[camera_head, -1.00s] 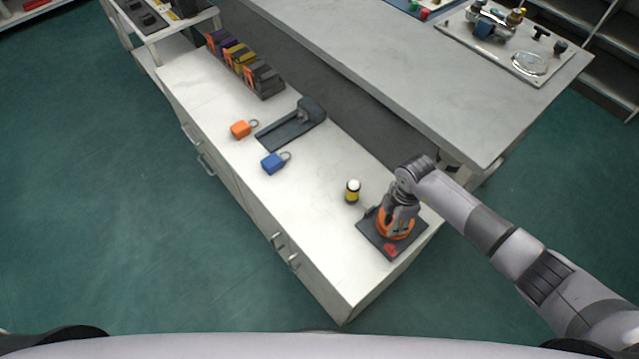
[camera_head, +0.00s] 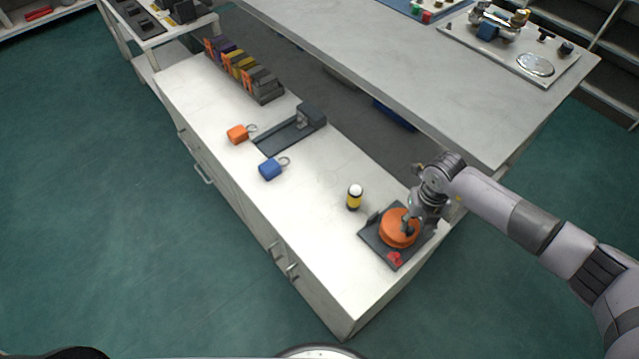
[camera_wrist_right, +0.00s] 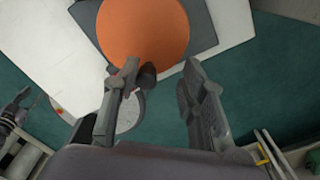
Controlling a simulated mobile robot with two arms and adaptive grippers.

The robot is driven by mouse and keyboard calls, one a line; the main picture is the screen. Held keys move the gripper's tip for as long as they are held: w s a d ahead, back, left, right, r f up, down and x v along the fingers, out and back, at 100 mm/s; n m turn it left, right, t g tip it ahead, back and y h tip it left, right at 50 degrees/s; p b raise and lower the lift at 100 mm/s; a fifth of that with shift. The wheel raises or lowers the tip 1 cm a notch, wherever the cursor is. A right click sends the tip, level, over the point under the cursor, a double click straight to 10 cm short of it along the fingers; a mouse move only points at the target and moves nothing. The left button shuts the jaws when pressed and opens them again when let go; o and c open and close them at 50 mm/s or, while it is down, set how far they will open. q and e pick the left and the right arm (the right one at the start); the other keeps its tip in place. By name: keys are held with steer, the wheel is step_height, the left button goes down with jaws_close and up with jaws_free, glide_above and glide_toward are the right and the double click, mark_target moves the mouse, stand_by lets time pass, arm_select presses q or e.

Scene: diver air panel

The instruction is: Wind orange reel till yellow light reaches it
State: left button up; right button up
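The orange reel (camera_head: 398,228) sits on a dark square base (camera_head: 385,250) at the near right end of the white cabinet top. It also shows as an orange disc in the right wrist view (camera_wrist_right: 143,30). My right gripper (camera_head: 412,222) is over the reel's right side. In the right wrist view, its fingers (camera_wrist_right: 161,68) are apart. A dark knob (camera_wrist_right: 148,76) at the reel's edge shows between them, close to the left finger. A small yellow and black cylinder with a white top (camera_head: 354,197) stands left of the base; I cannot tell if it is lit. My left gripper is not seen.
A red part (camera_head: 394,259) is at the base's front corner. An orange padlock (camera_head: 238,134), a blue padlock (camera_head: 270,170) and a dark grey device (camera_head: 290,133) lie farther left. A grey bench (camera_head: 400,75) runs behind. The cabinet top's middle is clear.

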steer(key=n, duration=0.1)
steer(key=w+n+b, duration=0.1)
steer(key=n, duration=0.1)
steer(key=d+n, duration=0.1)
steer(key=n, duration=0.1)
steer(key=shift+w, duration=0.2)
step_height(320, 180, up, 18)
steer(key=b, duration=0.1)
steer(key=s+a+r+y, duration=0.2)
steer(key=a+y, duration=0.2)
steer(key=a, duration=0.4)
steer(key=s+a+r+y, duration=0.1)
steer(key=a+y, duration=0.3)
steer(key=a, duration=0.4)
steer(key=s+a+r+y, duration=0.2)
steer(key=a+r+y, duration=0.1)
steer(key=a, duration=0.6)
steer(key=shift+s+n+y, duration=0.35)
steer(key=shift+n+y, duration=0.05)
steer(key=shift+y, duration=0.5)
